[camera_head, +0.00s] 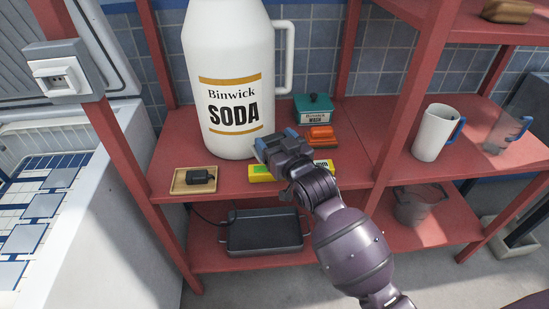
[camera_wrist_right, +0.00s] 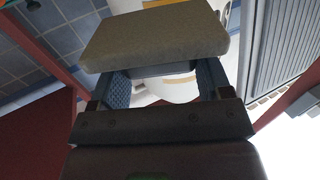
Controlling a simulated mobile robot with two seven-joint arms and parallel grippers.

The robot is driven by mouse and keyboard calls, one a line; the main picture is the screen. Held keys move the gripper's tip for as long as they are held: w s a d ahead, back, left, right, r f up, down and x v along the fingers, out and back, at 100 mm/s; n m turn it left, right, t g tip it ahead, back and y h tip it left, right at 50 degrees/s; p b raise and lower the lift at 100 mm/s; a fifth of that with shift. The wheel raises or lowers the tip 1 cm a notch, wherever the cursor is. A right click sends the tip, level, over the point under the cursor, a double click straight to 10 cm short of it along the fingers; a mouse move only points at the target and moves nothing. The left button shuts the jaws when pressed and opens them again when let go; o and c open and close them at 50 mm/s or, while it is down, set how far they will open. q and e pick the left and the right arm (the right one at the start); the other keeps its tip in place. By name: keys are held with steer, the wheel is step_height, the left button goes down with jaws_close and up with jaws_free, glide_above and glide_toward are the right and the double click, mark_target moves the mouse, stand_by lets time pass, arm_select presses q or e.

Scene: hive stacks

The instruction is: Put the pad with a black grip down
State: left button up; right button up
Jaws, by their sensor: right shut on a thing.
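The pad (camera_wrist_right: 155,38) is a grey-brown slab in the right wrist view. My right gripper (camera_wrist_right: 154,80) is shut on it, with a blue finger pad on each side below the slab. Its black grip shows only as a dark strip between the fingers, mostly hidden. In the head view my right gripper (camera_head: 274,146) is over the front of the red shelf (camera_head: 230,182), just right of the large soda jug. The pad cannot be made out there behind the gripper. My left gripper is not in view.
The white soda jug (camera_head: 228,90) stands close by. A tan tray (camera_head: 180,188) holding a black item is at the left. A yellow box (camera_head: 262,174), an orange brush (camera_head: 321,140) and a teal box (camera_head: 314,108) crowd the gripper. A white mug (camera_head: 434,133) stands right.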

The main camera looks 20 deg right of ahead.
step_height(320, 180, down, 6)
steer(key=shift+r+b, duration=0.2)
steer(key=shift+b, duration=0.7)
steer(key=shift+r, duration=0.15)
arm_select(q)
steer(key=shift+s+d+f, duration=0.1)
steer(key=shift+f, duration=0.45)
arm_select(e)
steer(key=o, duration=0.9)
